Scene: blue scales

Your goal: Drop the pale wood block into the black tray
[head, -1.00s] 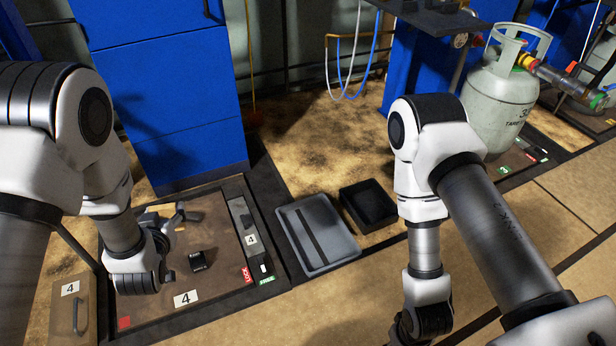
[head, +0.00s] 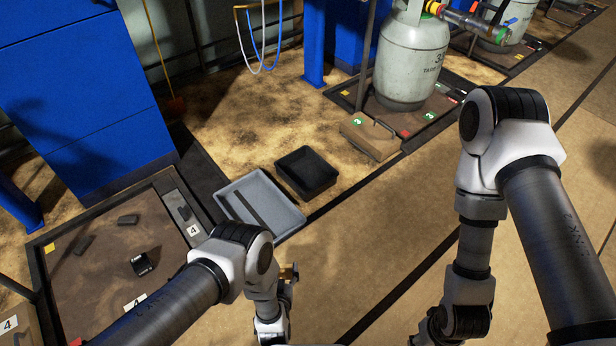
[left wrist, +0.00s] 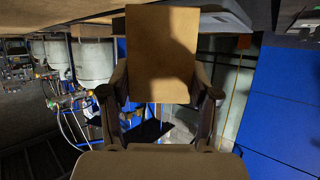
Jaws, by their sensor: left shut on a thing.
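The pale wood block (left wrist: 162,48) is between the two fingers of my left gripper (left wrist: 160,88) in the left wrist view, and the gripper is shut on it. In the head view my left gripper (head: 287,277) is below the trays in the picture, mostly hidden behind its own arm; only a small tan bit of the block shows. The black tray (head: 328,185) is on the floor, above and slightly right of that gripper in the picture, and looks empty. My right gripper (head: 436,328) is at the bottom edge, its fingers not clear.
A grey tray (head: 288,224) with a dark strip in it stands left of the black tray, nearest my left arm. A scale platform (head: 95,275) with small dark blocks is at left. A gas cylinder (head: 412,60) stands behind.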

